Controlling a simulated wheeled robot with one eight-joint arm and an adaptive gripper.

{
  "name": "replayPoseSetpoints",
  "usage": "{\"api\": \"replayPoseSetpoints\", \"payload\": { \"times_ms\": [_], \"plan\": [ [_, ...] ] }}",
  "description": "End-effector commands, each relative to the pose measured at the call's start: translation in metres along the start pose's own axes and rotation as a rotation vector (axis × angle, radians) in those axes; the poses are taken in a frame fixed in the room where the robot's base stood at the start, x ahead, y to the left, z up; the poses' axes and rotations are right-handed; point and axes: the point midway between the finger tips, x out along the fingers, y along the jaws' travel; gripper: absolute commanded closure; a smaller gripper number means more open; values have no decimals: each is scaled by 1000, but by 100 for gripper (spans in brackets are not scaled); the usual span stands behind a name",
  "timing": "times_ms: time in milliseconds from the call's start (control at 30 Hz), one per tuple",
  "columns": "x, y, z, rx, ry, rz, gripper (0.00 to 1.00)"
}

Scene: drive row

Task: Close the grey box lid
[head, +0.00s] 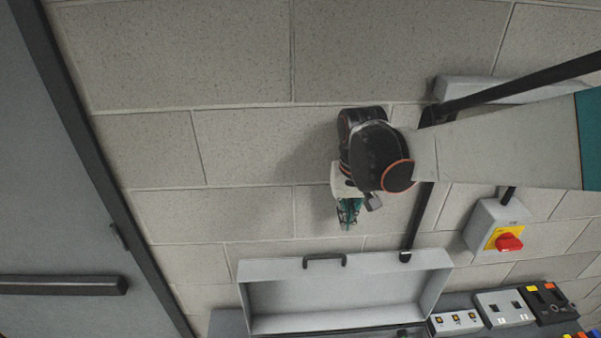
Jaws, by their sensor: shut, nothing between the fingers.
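The grey box lid (340,292) stands open at the bottom middle of the head view, its hollow inside facing me. A dark handle (324,261) sits on its upper edge. The box body below the lid is mostly cut off by the bottom of the frame. My gripper (348,222) hangs pointing down above the lid, a little right of the handle. It is shut and empty, and looks apart from the lid.
A grey switch box with a red knob on yellow (508,242) is on the wall at right. Control boxes (505,308) line the bench at lower right. A grey door with a dark push bar (62,285) is at left. A block wall (235,60) stands behind.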

Motion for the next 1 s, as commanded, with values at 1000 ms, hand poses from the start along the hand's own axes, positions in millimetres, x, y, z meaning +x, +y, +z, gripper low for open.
{"api": "replayPoseSetpoints", "payload": {
  "times_ms": [1000],
  "plan": [
    [92,0,0,0,1,0,100]
  ]
}}
